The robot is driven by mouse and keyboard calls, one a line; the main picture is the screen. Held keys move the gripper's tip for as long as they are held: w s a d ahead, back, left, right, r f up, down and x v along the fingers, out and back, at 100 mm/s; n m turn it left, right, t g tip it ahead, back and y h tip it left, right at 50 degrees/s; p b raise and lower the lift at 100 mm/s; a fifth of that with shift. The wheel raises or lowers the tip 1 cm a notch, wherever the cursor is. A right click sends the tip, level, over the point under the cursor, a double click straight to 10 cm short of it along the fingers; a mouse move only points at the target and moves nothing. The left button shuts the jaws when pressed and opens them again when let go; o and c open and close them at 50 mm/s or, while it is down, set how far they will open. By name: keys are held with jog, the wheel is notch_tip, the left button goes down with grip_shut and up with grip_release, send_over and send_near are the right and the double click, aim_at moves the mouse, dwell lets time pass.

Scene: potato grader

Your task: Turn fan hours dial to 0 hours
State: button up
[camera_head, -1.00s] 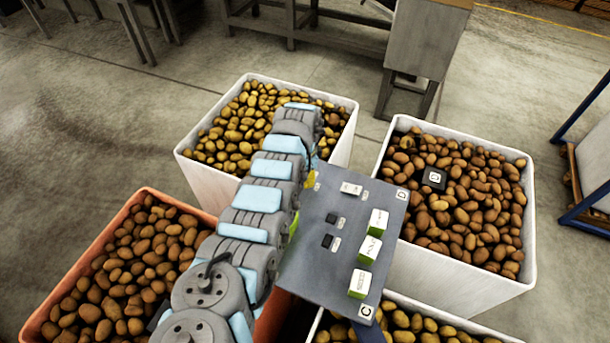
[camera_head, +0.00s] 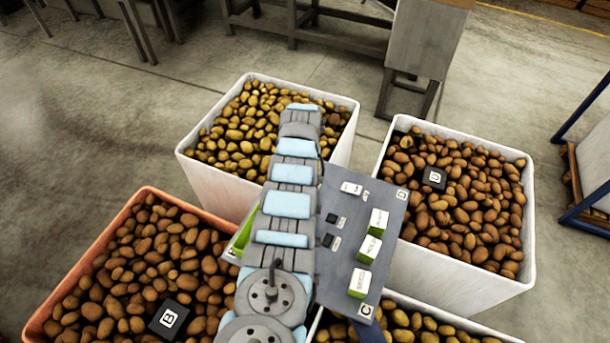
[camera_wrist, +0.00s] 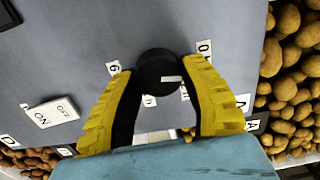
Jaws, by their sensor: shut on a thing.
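The fan hours dial (camera_wrist: 158,68) is a round black knob on the grey panel (camera_wrist: 60,50) in the wrist view. My gripper (camera_wrist: 161,66) has its two yellow fingers on either side of the dial and is shut on it. A white mark on the dial's face lies toward the lower right. A "0" label (camera_wrist: 203,46) is at the dial's upper right and a "6" label (camera_wrist: 114,67) at its left. Smaller labels below the dial are partly hidden by the fingers. In the head view my arm hides the dial and my gripper.
A white ON/OFF switch (camera_wrist: 51,113) sits left of the dial. The panel top (camera_head: 345,225) carries white-green blocks and small black parts. Potato bins surround it: a white bin (camera_head: 343,150) behind, a white bin (camera_head: 455,290) right, an orange bin (camera_head: 95,255) left.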

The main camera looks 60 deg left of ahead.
jog(key=shift+f+n, duration=0.15)
jog(key=shift+n, duration=0.85)
jog(key=o, duration=1.2)
jog(key=shift+r, duration=0.2)
notch_tip(320, 180, up, 12)
jog(key=shift+f, duration=0.15)
